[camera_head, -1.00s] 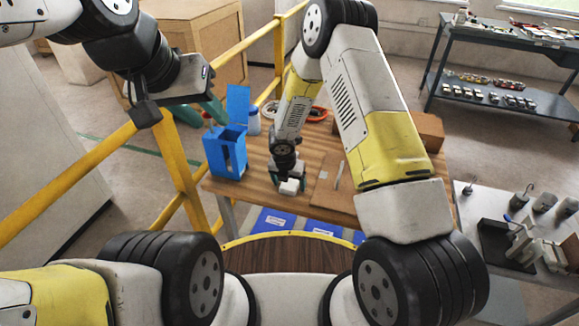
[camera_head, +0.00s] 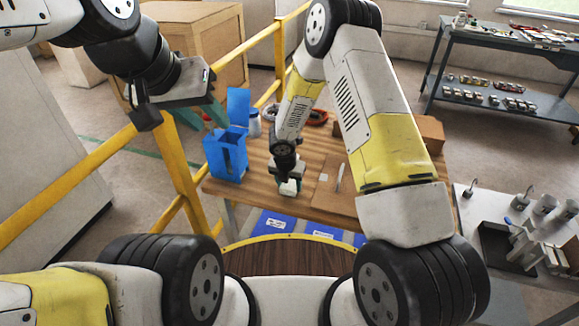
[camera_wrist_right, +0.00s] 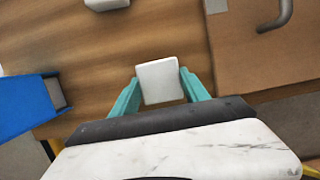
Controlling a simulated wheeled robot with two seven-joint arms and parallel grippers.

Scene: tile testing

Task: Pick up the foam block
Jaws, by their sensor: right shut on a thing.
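The white foam block (camera_head: 288,187) is at the near part of the wooden table, at the tip of my right gripper (camera_head: 286,182). In the right wrist view the block (camera_wrist_right: 160,80) sits between the two teal fingers of the right gripper (camera_wrist_right: 161,78), which are shut on it. I cannot tell whether the block is touching the table.
A blue open box (camera_head: 226,155) stands on the table (camera_head: 255,187) left of the right gripper. It also shows in the right wrist view (camera_wrist_right: 20,105). A brown board (camera_head: 326,190) with a thin tool lies to the right. A yellow railing (camera_head: 180,165) runs along the left side.

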